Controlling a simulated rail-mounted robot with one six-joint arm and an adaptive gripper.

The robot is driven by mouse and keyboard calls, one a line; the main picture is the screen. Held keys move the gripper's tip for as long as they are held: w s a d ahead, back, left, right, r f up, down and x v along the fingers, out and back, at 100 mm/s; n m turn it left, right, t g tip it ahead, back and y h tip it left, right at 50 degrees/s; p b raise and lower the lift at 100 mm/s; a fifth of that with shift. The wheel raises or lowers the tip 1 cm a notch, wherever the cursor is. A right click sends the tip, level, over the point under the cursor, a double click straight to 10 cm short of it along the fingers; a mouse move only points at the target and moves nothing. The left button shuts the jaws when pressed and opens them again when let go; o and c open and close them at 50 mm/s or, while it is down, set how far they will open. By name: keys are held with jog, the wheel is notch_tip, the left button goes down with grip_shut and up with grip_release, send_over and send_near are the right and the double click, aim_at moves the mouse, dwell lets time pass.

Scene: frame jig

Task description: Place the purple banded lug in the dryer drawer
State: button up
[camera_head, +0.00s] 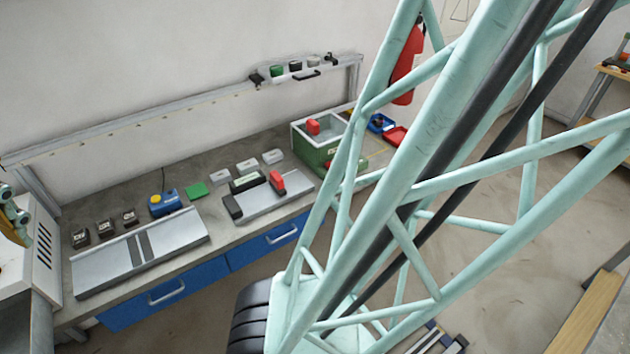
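I cannot make out a purple banded lug in this view. A green box (314,158) with a grey open top stands at the back right of the bench, with a red piece (313,127) at its top. I cannot tell whether this box is the dryer drawer. Its right side is partly hidden by close pale green tubes. My gripper is not in view, so I cannot see whether it holds anything.
The grey bench (222,230) holds two pale metal plates, one left (100,265) and one with a red tool (277,182). Dark blocks, a blue box (164,203) and a green square (194,190) stand behind. Blue drawers (165,290) are below. Pale green tubes block the middle and right.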

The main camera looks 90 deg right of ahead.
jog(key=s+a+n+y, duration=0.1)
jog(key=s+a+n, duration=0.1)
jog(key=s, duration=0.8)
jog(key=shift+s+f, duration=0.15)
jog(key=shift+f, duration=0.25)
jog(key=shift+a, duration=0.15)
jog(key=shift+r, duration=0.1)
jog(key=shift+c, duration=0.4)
